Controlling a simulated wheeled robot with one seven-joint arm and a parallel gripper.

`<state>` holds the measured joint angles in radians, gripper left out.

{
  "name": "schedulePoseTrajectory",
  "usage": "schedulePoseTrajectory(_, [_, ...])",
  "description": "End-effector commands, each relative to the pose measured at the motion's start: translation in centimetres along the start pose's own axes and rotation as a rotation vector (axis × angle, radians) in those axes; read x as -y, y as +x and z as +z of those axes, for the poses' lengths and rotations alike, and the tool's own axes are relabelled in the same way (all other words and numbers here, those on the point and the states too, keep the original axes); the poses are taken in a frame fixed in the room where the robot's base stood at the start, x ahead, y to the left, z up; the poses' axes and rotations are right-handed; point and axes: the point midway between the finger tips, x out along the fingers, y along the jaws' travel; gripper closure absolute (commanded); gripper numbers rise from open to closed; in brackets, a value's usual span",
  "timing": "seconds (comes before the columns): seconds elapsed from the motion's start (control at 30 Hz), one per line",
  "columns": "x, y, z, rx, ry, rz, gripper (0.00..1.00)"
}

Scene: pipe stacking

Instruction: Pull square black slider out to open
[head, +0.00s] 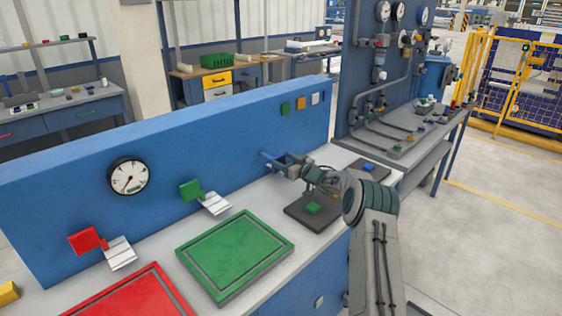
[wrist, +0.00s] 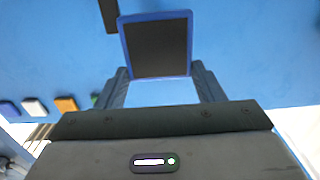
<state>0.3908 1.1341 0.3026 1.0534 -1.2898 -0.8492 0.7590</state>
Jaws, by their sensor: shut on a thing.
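The square black slider (wrist: 157,48) shows in the wrist view as a dark square face with a blue frame, in front of the blue panel. My gripper (wrist: 161,85) has one finger on each side of its lower part and is shut on it. In the head view my gripper (head: 287,162) reaches to the blue panel (head: 235,135) near its right end. A small blue part (head: 270,160) shows there at the fingertips. Most of the slider is hidden by the gripper in the head view.
A dark plate with a green block (head: 313,208) lies under my arm. A green tray (head: 235,253) and a red tray (head: 130,298) lie on the bench to the left. A gauge (head: 129,177) and red and green levers are on the panel. Pipework (head: 385,110) stands behind right.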

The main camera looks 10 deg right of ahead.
Motion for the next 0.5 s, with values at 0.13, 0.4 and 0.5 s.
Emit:
schedulePoseTrajectory(0.13, [-0.09, -0.25, 0.35, 0.003, 0.002, -0.002, 0.19])
schedulePoseTrajectory(0.4, [-0.05, -0.16, 0.25, 0.002, 0.002, -0.002, 0.16])
schedulePoseTrajectory(0.5, [-0.06, -0.38, 0.25, 0.002, 0.002, -0.001, 0.16])
